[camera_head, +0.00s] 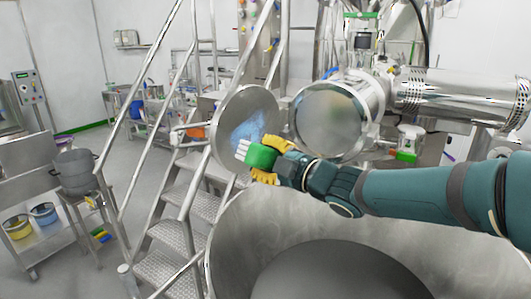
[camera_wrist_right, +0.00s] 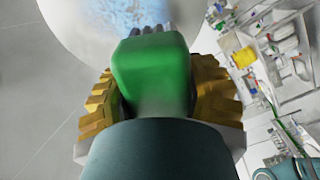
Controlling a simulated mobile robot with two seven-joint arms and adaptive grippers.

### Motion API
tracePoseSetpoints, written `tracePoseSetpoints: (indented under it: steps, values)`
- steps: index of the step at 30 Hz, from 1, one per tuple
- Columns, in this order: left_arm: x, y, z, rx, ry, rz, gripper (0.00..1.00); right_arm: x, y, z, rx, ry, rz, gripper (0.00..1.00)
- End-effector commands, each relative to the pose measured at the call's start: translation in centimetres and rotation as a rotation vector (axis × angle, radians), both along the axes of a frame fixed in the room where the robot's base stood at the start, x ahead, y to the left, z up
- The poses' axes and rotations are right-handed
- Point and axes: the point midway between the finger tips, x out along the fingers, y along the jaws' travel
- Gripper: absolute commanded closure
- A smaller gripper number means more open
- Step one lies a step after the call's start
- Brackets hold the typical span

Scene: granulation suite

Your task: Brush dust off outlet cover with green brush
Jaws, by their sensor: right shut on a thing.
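The outlet cover (camera_head: 229,114) is a round metal disc that stands open to the left of the round outlet. A pale blue dust patch (camera_head: 247,128) lies on its face; the dust also shows at the top of the right wrist view (camera_wrist_right: 112,14). My right gripper (camera_head: 270,159) is shut on the green brush (camera_head: 261,157), its yellow fingers on both sides of the green block. The brush's pale bristles point left, at the lower part of the cover by the dust. I cannot tell whether they touch it. My left gripper is not in view.
The round metal outlet (camera_head: 328,121) stands right of the cover. A large steel bowl (camera_head: 226,236) is below my right arm. Metal stairs with railings (camera_head: 170,272) stand at the left. A pot (camera_head: 75,171) sits on a stand further left.

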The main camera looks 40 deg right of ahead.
Motion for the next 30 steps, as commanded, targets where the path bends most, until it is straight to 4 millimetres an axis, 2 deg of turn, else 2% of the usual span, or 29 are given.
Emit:
tracePoseSetpoints:
  steps: [18,30]
  values:
    - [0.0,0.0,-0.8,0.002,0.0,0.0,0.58,5.1,1.0,0.0,-0.001,0.0,0.001,0.87]
    - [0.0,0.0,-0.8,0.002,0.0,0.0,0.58,5.8,1.1,0.0,0.0,0.0,0.0,0.87]
